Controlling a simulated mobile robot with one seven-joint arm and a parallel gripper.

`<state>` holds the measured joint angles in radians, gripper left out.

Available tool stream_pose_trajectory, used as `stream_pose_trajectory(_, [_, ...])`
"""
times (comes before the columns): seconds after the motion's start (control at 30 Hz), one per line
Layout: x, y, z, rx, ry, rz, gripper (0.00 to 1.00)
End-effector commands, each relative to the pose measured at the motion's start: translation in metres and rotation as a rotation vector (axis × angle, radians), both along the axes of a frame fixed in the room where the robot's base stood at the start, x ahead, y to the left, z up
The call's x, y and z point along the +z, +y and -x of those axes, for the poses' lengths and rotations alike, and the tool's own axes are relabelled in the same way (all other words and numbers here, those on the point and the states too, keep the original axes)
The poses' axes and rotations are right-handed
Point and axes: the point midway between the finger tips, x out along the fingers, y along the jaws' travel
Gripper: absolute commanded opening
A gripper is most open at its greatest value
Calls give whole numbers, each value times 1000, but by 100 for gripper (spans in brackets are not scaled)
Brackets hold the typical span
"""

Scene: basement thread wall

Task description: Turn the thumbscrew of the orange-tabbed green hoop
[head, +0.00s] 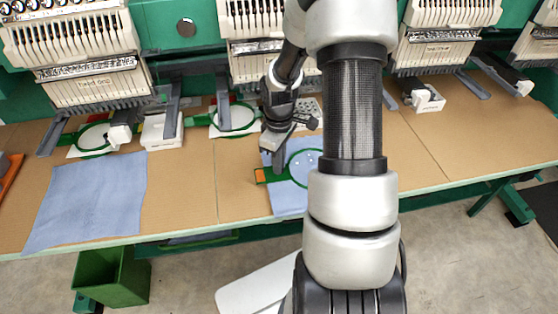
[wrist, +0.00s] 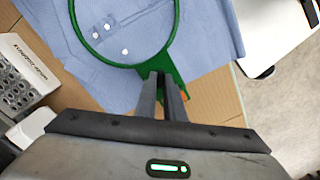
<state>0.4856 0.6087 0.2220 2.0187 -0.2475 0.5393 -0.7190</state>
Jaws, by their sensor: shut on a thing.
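The green hoop with the orange tab (head: 261,175) lies on a blue cloth on the table. Its ring (head: 290,168) also shows in the wrist view (wrist: 177,22), with cloth and a few small white spots inside it. My gripper (head: 279,172) points down at the hoop's tab side. In the wrist view my gripper (wrist: 164,78) is shut at the green neck where the ring meets the tab. The thumbscrew is hidden between or behind the fingers, so I cannot see it apart. A bit of orange shows just beside the fingers.
A white box with many holes (wrist: 20,78) stands left in the wrist view. Another blue cloth (head: 88,200) lies at the table's left. Embroidery machines line the back, with hoops (head: 236,118) under their heads. A green bin (head: 110,277) stands on the floor. The table's right is mostly clear.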

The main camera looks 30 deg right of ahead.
Motion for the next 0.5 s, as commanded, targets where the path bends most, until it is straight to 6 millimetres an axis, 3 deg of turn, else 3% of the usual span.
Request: stream_pose_trajectory(0.5, [0, 0, 0, 138, 0, 0, 0])
